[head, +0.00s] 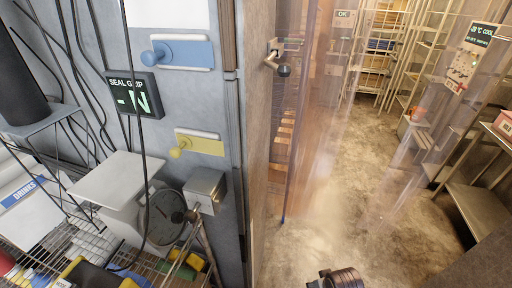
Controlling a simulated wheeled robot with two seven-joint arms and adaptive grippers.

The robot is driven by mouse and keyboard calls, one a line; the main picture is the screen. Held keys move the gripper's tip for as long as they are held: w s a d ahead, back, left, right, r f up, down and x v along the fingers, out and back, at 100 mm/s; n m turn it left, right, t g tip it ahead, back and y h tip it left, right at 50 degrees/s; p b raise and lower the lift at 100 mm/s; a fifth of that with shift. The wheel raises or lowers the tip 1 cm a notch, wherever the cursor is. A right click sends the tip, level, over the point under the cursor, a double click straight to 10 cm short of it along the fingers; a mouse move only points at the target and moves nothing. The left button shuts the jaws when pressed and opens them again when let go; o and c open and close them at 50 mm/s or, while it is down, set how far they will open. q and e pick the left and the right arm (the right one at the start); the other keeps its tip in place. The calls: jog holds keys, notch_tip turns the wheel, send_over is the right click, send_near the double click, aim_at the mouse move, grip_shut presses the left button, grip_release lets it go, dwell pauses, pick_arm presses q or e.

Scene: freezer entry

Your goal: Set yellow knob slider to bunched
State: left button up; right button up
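The yellow knob slider (207,144) is a flat yellow plate on the grey wall, left of the doorway. Its round yellow knob (176,152) sits at the plate's left end. A pale label strip runs along the plate's top; no wording on it is readable. Clear strip curtains (318,110) hang in the doorway to the right and look spread across part of it.
A blue knob slider (187,53) is above, with a black SEAL GRIP display (134,94) below left. A grey box (206,187) and round dial (164,217) sit below the yellow slider. Cables hang at left. A wire basket (60,238) is lower left. Open floor (350,190) lies beyond the doorway.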

jog(key=s+d+f+g, duration=0.1)
jog(key=s+f, duration=0.3)
jog(key=f, duration=0.9)
jog(key=s+f, duration=0.4)
jog(key=f, duration=0.9)
jog(key=s+d+f, duration=0.1)
jog(key=s+f, duration=0.6)
jog(key=s, duration=0.2)
jog(key=s+d+f+g+b, duration=0.1)
jog(key=s+d+f, duration=0.1)
jog(key=s+f, duration=0.5)
jog(key=shift+s+d+f, duration=0.25)
jog(key=shift+s, duration=1.15)
jog(key=shift+s, duration=0.1)
